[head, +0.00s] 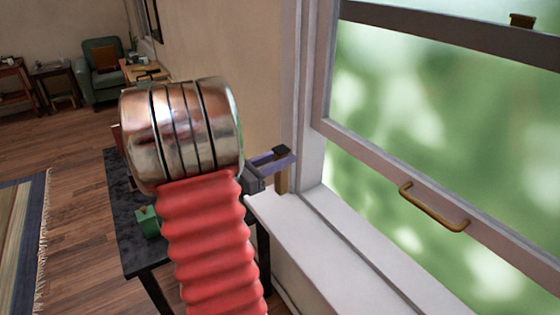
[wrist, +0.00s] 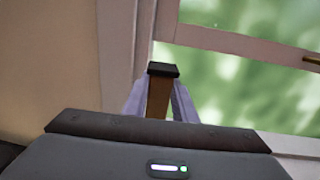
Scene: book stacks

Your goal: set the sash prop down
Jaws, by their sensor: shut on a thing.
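The sash prop is a short brown wooden post with a black cap (head: 282,178). It stands upright at the far end of the white window sill (head: 312,245), beside the window frame. I cannot tell whether its foot touches the sill. My gripper (head: 275,160) is shut on it, just below the cap. In the wrist view the prop (wrist: 158,98) sits between the two pale violet fingers (wrist: 158,103); its lower part is hidden by my gripper body. The window sash (head: 385,178) is raised, with a gap under its bottom rail.
A brass handle (head: 433,207) is on the sash rail. A dark table (head: 128,225) with a green object (head: 148,221) stands left of the sill, partly behind my arm. A green armchair (head: 103,70) is far back. The near sill looks clear.

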